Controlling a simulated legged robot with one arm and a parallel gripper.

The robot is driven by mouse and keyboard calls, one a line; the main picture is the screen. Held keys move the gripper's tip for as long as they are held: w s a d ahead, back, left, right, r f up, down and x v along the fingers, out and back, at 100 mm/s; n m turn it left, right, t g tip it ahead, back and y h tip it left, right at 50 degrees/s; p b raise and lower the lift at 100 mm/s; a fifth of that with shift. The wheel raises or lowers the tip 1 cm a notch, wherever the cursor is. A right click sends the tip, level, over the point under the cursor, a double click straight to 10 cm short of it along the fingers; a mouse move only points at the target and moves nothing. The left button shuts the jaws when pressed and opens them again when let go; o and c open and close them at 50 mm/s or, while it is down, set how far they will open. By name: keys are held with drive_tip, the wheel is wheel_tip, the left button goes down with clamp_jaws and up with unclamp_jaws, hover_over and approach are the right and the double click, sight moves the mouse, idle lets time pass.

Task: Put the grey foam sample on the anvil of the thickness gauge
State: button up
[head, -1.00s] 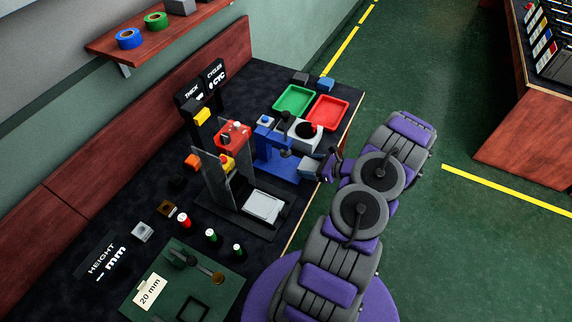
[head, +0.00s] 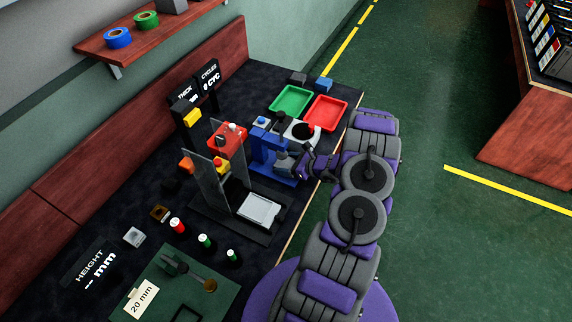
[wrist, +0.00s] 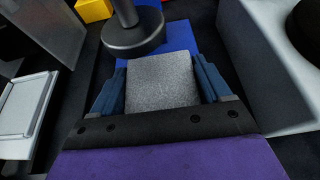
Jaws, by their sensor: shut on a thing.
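The grey foam sample (wrist: 162,84) is a speckled grey block between the two blue fingers of my gripper (wrist: 162,92) in the wrist view. My gripper is shut on it. In the head view my gripper (head: 300,160) is at the blue thickness gauge (head: 266,150), on its right side. In the wrist view the gauge's round dark presser foot (wrist: 133,36) is just beyond and above the foam's far edge. Blue gauge surface (wrist: 180,38) shows beyond the foam. The anvil is hidden, and I cannot tell if the foam touches it.
A clear-walled press with a light plate (head: 260,208) stands left of the gauge. A white block with a dark round top (head: 301,131) is close behind my gripper. Green (head: 290,101) and red (head: 326,112) trays lie at the back.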

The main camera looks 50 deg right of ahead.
drive_tip(key=shift+a, duration=0.5)
drive_tip(key=o, duration=0.6)
drive_tip(key=shift+c, duration=0.2)
drive_tip(key=o, duration=0.4)
drive_tip(key=shift+d, duration=0.3)
drive_tip(key=shift+a, duration=0.1)
drive_tip(key=shift+r, duration=0.1)
drive_tip(key=p+v, duration=0.2)
drive_tip(key=v, duration=1)
drive_tip(key=shift+p, duration=0.35)
